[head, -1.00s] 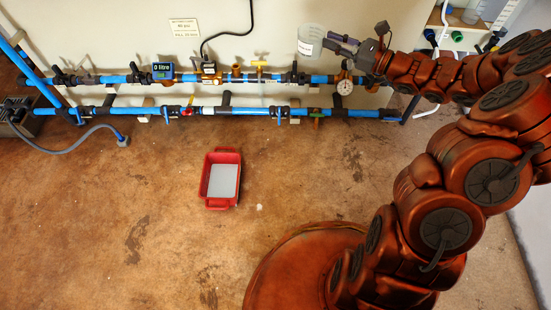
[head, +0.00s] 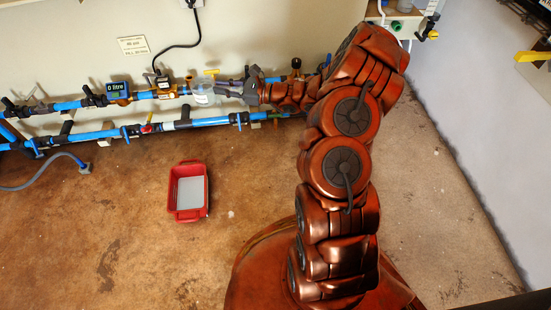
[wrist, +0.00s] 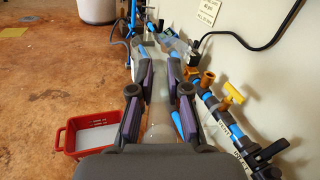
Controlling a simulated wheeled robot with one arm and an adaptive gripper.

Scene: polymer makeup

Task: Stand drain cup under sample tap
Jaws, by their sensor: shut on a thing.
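The drain cup (head: 203,94) is a clear beaker with a pale label. In the head view it hangs by the upper blue pipe, near a yellow-handled tap (head: 211,72). My gripper (head: 224,90) is shut on the cup from the right. In the wrist view the clear cup (wrist: 158,112) sits between the purple-padded fingers of my gripper (wrist: 158,88). That tap's yellow handle (wrist: 231,94) shows to the right of the cup there. I cannot tell which valve is the sample tap; the cup and arm hide part of the pipes.
A red tray (head: 207,192) with a grey-white inside stands on the brown floor, in front of the pipes. The lower pipe (head: 95,135) runs along the wall with a red-handled valve (head: 147,127). A meter (head: 118,90) reads 0 litre. Floor around the tray is clear.

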